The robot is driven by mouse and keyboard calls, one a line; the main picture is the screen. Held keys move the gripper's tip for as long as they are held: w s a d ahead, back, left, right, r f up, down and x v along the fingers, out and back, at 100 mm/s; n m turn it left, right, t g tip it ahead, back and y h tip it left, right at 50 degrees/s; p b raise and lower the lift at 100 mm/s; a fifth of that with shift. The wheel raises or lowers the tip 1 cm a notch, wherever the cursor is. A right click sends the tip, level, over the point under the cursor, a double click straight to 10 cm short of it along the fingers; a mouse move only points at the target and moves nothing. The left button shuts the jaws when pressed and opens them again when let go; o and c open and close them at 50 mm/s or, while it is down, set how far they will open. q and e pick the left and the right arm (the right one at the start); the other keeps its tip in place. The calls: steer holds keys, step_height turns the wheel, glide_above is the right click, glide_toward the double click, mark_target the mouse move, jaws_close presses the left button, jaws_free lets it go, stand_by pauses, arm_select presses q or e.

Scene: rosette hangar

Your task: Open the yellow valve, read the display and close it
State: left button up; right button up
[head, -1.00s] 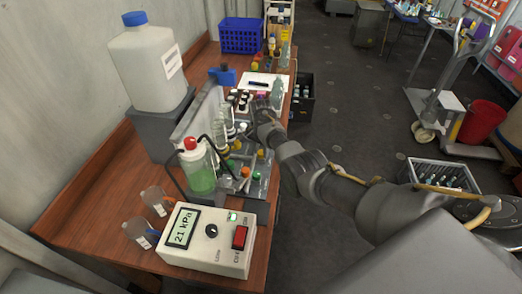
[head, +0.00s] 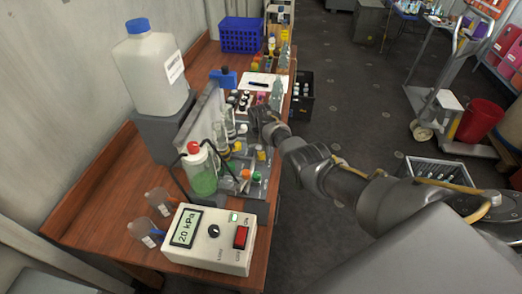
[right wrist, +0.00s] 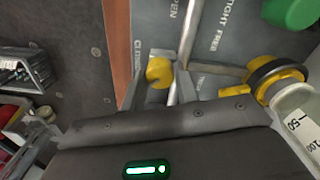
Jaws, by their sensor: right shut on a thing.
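The display box (head: 215,240) stands at the front of the wooden bench in the head view, and its screen (head: 186,229) reads 20 kPa. My right gripper (head: 260,120) reaches over the far right part of the valve board. In the right wrist view my right gripper (right wrist: 158,88) is shut on the yellow valve (right wrist: 159,72), with a finger on either side of its handle. The words OPEN and CLOSED are printed on the board (right wrist: 225,45) near it. In the head view I cannot make out the held valve behind the gripper. My left gripper is not in view.
A bottle of green liquid (head: 203,178) with a red cap stands beside the board. A large white canister (head: 155,75) stands on a block at the left. Two small beakers (head: 150,237) are at the bench's left front. A black crate (head: 301,98) is on the floor.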

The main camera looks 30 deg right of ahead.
mark_target(261, 154)
steer(key=n, duration=0.4)
steer(key=shift+n+p, duration=0.3)
steer(key=shift+p, duration=0.1)
steer(key=shift+n, duration=2)
steer(key=o, duration=1)
steer(key=shift+r, duration=0.1)
steer(key=shift+r+p, duration=0.3)
step_height(261, 154, up, 10)
steer(key=shift+a, duration=0.1)
